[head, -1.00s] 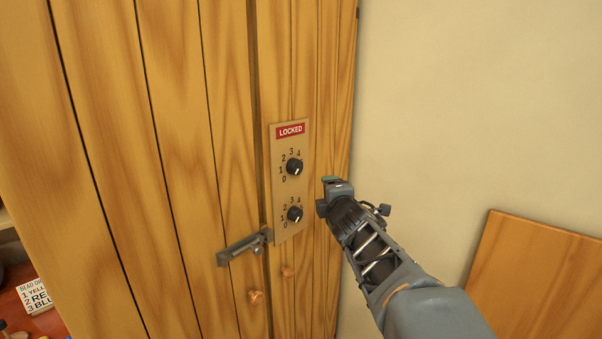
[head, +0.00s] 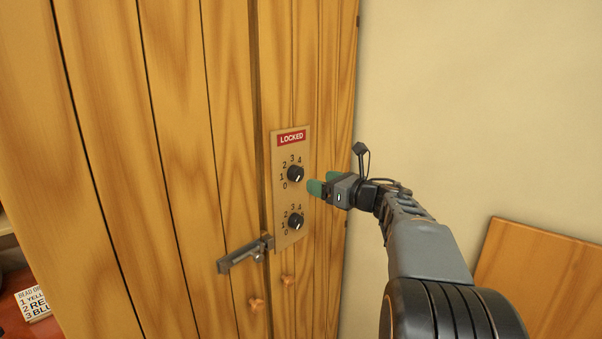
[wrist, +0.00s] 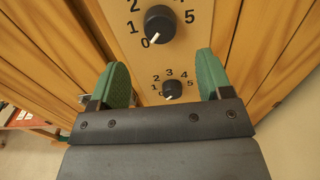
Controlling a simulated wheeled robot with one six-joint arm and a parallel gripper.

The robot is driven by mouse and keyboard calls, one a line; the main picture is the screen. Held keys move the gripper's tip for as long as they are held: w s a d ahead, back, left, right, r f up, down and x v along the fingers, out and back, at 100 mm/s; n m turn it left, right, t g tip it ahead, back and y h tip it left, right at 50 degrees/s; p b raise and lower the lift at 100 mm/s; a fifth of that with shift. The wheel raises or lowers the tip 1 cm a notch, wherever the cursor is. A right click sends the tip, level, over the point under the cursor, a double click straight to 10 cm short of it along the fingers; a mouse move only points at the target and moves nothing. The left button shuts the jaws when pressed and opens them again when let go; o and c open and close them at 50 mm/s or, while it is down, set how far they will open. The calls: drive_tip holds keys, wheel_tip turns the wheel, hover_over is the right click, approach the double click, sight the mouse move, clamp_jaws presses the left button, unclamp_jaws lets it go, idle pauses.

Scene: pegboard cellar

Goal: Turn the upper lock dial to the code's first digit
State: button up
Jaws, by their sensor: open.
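The lock panel (head: 285,212) on the wooden cabinet has a red LOCKED label (head: 291,138) and two black dials with printed digits. The upper dial (head: 295,174) appears large at the top of the wrist view (wrist: 160,22), its white mark toward 0. The lower dial (head: 296,221) appears smaller beneath it in the wrist view (wrist: 172,90), its mark also pointing lower left, near 0. My gripper (head: 316,188) is open and empty, with green finger pads apart, just right of the upper dial in the head view and not around it.
A metal latch (head: 245,254) sticks out at the door seam, lower left of the panel. A bead-order card (head: 36,303) stands at far left. A wooden board (head: 540,280) leans at the right wall.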

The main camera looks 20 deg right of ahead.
sight(300, 175)
drive_tip(key=p+x, duration=0.1)
drive_tip(key=x, duration=0.6)
drive_tip(key=shift+w+a+p, duration=0.15)
drive_tip(key=shift+w+p, duration=0.15)
drive_tip(key=shift+p, duration=0.1)
drive_tip(key=c, duration=0.9)
